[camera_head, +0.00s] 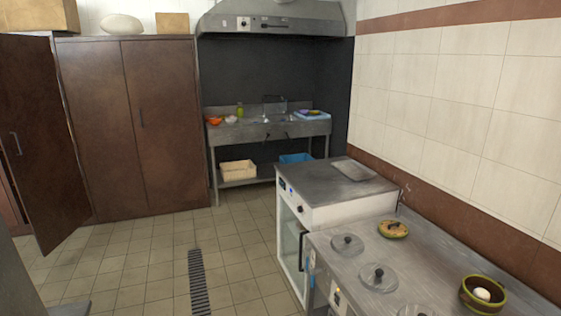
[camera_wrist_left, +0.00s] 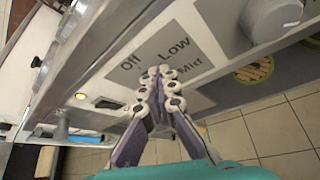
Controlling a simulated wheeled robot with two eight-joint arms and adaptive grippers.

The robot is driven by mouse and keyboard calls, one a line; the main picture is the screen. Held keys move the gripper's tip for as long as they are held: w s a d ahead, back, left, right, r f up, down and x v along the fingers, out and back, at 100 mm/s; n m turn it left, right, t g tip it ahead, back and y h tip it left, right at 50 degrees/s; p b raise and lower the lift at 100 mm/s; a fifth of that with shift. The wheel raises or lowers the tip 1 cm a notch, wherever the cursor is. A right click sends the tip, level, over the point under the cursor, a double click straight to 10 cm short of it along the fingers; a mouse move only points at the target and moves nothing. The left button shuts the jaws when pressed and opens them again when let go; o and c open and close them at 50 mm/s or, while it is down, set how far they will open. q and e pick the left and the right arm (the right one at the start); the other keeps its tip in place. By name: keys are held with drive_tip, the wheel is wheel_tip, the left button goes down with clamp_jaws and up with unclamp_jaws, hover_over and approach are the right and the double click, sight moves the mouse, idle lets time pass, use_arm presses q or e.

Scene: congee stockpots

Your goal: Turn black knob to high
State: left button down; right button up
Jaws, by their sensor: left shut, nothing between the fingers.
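In the left wrist view, my left gripper (camera_wrist_left: 162,72) is shut and empty. Its fingertips are in front of a grey label (camera_wrist_left: 190,43) reading Off, Low and Mid on a metal control panel. A large grey round knob (camera_wrist_left: 270,18) is at the top right, apart from the fingers. No knob clearly black shows beside this label; whether one is behind the fingers I cannot tell. In the head view the front of the steel counter (camera_head: 415,258) shows only partly at the bottom. Neither gripper is in the head view.
Glass lids (camera_head: 378,277) are set in the counter top, beside a bowl (camera_head: 482,294) and a patterned round item (camera_head: 393,229). A white appliance (camera_head: 330,196) adjoins the counter. A tiled wall borders the right. The tiled floor (camera_head: 140,265) is open at left.

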use_arm(q)
drive_tip(key=shift+s+r, duration=0.1)
drive_tip(key=s+a, duration=0.2)
drive_tip(key=a, duration=0.3)
drive_tip(key=shift+s+a+r, duration=0.15)
drive_tip(key=shift+s+a, duration=0.05)
drive_tip(key=shift+a, duration=0.05)
